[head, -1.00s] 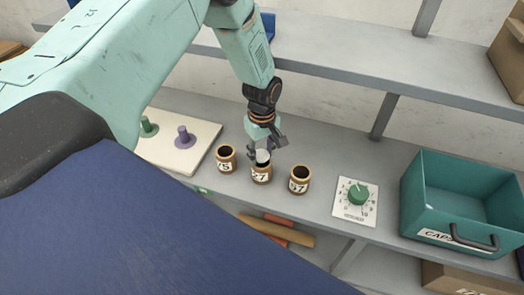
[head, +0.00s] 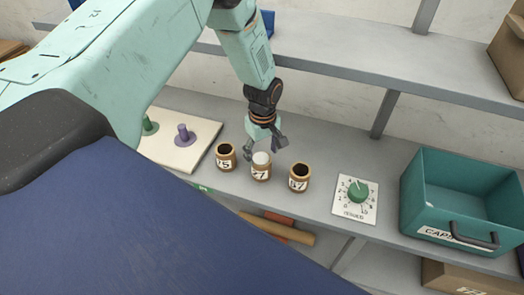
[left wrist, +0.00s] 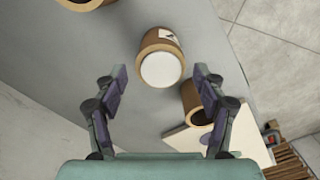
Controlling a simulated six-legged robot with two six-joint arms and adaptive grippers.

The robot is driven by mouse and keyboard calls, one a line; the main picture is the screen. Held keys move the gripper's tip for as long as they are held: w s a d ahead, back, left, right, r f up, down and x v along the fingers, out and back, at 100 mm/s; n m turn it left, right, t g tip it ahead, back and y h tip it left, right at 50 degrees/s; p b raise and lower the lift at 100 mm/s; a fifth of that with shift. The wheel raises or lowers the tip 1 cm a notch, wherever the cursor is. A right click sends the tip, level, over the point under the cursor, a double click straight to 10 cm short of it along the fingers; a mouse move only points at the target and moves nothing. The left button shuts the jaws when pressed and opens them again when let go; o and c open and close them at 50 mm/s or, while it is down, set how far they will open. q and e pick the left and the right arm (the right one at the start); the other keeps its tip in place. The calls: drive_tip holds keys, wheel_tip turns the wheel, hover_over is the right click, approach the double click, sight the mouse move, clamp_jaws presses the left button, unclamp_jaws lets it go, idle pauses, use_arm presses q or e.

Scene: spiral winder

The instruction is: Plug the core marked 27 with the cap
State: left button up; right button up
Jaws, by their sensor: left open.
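The white cap (head: 261,158) sits in the top of the middle brown core (head: 261,174), whose label appears to end in 7; its first digit is hard to read. In the left wrist view the cap (left wrist: 160,70) shows as a white disc filling the mouth of the upright core (left wrist: 163,37). My left gripper (head: 264,147) is open just above and behind this core. In the left wrist view its fingers (left wrist: 160,78) are spread on either side of the cap, apart from it. My right gripper is not in view.
An open core ending in 5 (head: 225,163) stands close on the left, and another ending in 7 (head: 299,184) on the right. A pegboard (head: 163,150) is at left, a dial plate (head: 354,211) and teal bin (head: 448,218) at right. An upper shelf (head: 330,56) overhangs behind.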

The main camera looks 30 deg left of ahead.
sight(263, 159)
use_arm(q)
drive_tip(key=shift+a+r, duration=0.1)
drive_tip(key=shift+r, duration=0.1)
wheel_tip(263, 159, up, 12)
drive_tip(key=shift+f, duration=0.2)
drive_tip(key=shift+d, duration=0.25)
drive_tip(key=shift+a, duration=0.1)
idle(0.5)
